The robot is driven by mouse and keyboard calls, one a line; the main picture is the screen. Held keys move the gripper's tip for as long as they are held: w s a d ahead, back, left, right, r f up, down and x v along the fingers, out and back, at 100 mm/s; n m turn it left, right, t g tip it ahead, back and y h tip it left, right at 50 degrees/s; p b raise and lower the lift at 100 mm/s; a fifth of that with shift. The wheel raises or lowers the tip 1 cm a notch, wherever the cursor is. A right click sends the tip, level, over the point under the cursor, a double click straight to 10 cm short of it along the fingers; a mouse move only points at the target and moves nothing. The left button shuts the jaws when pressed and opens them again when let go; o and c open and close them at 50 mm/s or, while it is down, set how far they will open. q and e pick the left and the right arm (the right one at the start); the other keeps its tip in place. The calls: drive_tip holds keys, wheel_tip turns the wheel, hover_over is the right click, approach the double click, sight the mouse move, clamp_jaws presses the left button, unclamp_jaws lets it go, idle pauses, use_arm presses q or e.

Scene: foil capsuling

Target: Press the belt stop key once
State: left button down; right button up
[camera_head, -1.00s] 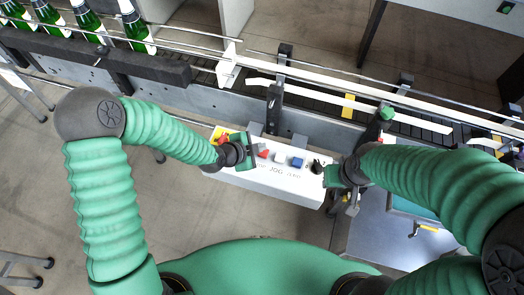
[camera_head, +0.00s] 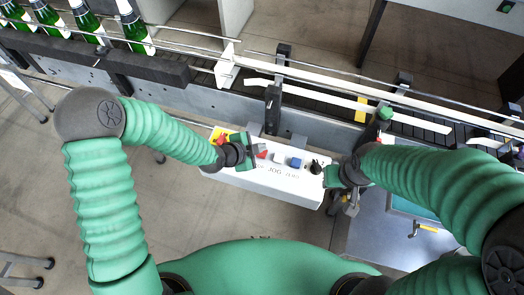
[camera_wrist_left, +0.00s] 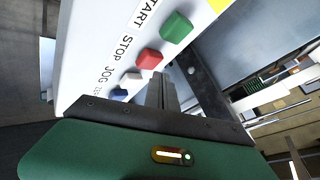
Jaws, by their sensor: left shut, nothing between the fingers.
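The belt stop key is a red square key (camera_wrist_left: 148,58) beside the word STOP on the white control box (camera_head: 262,182). In the head view the red key (camera_head: 261,153) shows just right of my left gripper (camera_head: 253,151). In the left wrist view my left gripper's fingers (camera_wrist_left: 163,90) are shut and empty, with their tips close beside the red key. I cannot tell whether they touch it. My right gripper (camera_head: 331,177) is at the box's right end; its fingers are not clear.
A green key (camera_wrist_left: 176,27), a white key (camera_wrist_left: 131,76) and a blue key (camera_wrist_left: 118,94) flank the red one. A red button on yellow (camera_head: 220,138) and a black knob (camera_head: 316,167) are on the box. The conveyor (camera_head: 330,98) runs behind, with several bottles (camera_head: 134,27) at left.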

idle(0.4)
use_arm(q)
drive_tip(key=shift+f+b, duration=0.35)
drive_tip(key=shift+s+f+b, duration=0.1)
drive_tip(key=shift+f+b, duration=0.45)
drive_tip(key=shift+f, duration=0.05)
idle(0.6)
drive_tip(key=shift+r, duration=0.2)
drive_tip(key=shift+r+p, duration=0.8)
drive_tip(key=shift+r, duration=0.05)
wheel_tip(320, 180, up, 5)
drive_tip(key=p, duration=0.4)
